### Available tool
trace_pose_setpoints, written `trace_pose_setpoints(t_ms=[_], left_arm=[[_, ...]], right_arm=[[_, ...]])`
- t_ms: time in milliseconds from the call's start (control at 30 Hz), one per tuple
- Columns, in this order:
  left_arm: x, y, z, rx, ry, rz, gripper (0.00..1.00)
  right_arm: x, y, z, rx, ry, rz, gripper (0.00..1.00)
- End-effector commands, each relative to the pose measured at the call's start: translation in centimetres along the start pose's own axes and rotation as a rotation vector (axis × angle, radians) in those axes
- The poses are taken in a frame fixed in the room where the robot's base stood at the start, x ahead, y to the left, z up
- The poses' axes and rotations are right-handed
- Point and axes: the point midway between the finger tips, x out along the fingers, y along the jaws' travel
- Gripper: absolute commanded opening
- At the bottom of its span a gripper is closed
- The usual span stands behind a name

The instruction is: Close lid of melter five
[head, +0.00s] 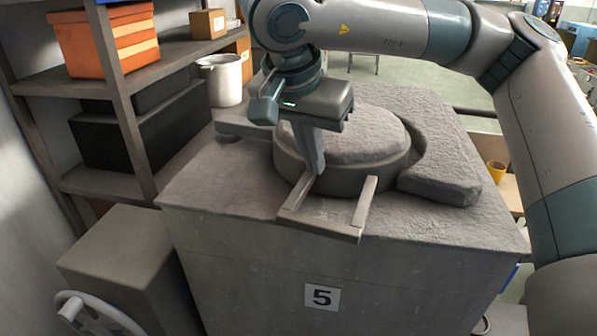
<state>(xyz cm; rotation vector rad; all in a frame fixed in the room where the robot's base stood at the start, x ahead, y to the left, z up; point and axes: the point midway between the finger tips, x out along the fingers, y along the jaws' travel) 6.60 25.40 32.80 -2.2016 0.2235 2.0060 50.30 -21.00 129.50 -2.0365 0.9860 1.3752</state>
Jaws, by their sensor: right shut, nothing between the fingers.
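Melter five (230,190) is a large grey block with a label reading 5 (322,297) on its front. Its round, rough-topped grey lid (365,140) lies about flat on top. A pale U-shaped handle (325,228) sticks out from the lid toward the front edge. My right gripper (317,170) points down at the lid's front left, its fingers shut and empty, close to the left bar of the handle. I cannot tell whether they touch it. The gripper and wrist hide part of the lid's left side. My left gripper is not in view.
A raised curved grey slab (445,180) borders the lid on the right. A pale pot (222,80) stands behind at the left. Shelves with an orange crate (105,42) and dark boxes line the left. A grey box (125,260) and a wheel (95,315) are at lower left.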

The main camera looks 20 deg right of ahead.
Motion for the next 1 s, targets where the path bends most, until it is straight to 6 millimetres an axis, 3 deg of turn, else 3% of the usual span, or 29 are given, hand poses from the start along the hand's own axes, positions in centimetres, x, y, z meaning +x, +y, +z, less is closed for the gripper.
trace_pose_setpoints(t_ms=[400,1000], left_arm=[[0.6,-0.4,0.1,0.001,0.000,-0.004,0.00],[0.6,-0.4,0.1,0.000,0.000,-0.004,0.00]], right_arm=[[1.6,1.4,-4.2,0.007,0.001,0.003,0.00],[1.7,1.5,-4.8,0.011,0.007,0.002,0.00]])
